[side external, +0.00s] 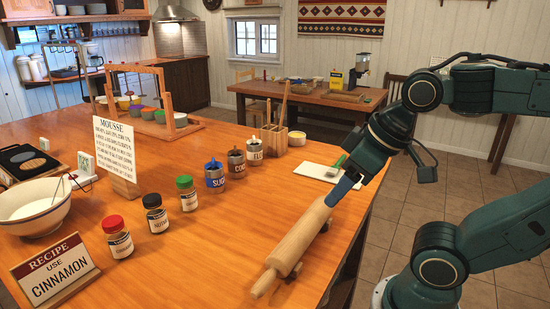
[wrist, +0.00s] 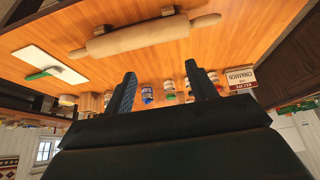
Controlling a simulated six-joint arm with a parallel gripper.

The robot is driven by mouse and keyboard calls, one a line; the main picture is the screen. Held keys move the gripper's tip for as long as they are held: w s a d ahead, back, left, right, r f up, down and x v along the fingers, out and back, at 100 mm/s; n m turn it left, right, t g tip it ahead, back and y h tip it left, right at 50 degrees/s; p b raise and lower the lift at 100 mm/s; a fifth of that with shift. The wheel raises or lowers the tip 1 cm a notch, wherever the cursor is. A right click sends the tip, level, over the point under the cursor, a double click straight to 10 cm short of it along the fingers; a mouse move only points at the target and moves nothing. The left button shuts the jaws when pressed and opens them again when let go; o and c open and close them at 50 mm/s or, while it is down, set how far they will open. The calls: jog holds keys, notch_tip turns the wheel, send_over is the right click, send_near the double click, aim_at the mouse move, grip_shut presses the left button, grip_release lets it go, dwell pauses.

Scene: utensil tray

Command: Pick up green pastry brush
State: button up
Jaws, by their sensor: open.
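The green pastry brush (side external: 340,161) lies on a white cutting board (side external: 312,171) near the table's far right edge. In the wrist view the brush (wrist: 42,74) lies on the white board (wrist: 38,60) at the far left. My gripper (side external: 340,192) hangs over the right side of the table, in front of the board and above the rolling pin's far end. The wrist view shows my gripper (wrist: 160,69) with its two fingers spread wide and nothing between them. The brush is outside the fingers, to their left.
A wooden rolling pin (side external: 292,243) lies along the table's right side on small supports. Several labelled jars and tins, including a blue sugar tin (side external: 214,176), stand left of the board.

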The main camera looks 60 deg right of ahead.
jog(key=shift+w+r, duration=0.1)
jog(key=w+d+r+m+g+h, duration=0.1)
jog(key=w+d+r+m, duration=0.15)
jog(key=w+d, duration=0.2)
jog(key=w+d+r+m+g, duration=0.1)
jog(key=w+d+r+m, duration=0.15)
jog(key=w, duration=0.25)
jog(key=m+g+y, duration=0.1)
jog(key=m+g, duration=0.3)
jog(key=m, duration=0.8)
send_over(333, 170)
notch_tip(333, 170, down, 11)
jog(key=shift+w+f, duration=0.15)
jog(key=shift+f, duration=4.1)
jog(key=shift+f, duration=0.1)
